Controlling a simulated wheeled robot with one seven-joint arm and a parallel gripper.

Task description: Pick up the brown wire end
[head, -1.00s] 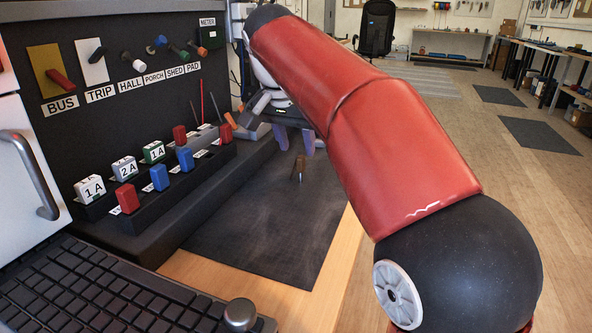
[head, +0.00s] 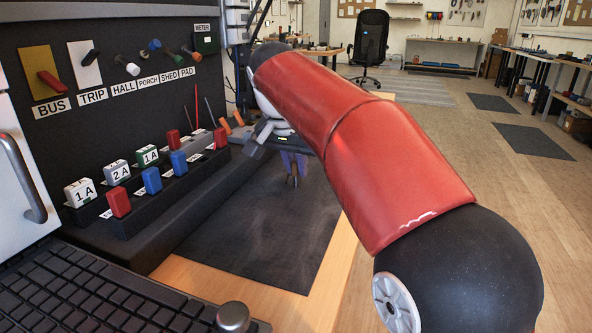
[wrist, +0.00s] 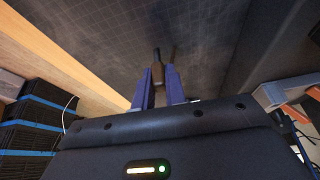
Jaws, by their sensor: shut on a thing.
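The brown wire end (wrist: 158,72) is a short brown piece with a dark tip, held between the two purple fingers of my gripper (wrist: 158,84) in the wrist view. In the head view my gripper (head: 293,165) points down over the dark mat, with the wire end (head: 293,181) between and just below its fingers. The gripper is shut on it. I cannot tell whether its tip touches the mat.
The dark mat (head: 255,235) lies clear around the gripper. To its left stand a black rack (head: 135,222) with red, blue and white blocks and a labelled switch panel (head: 120,110). A keyboard (head: 90,295) is in front.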

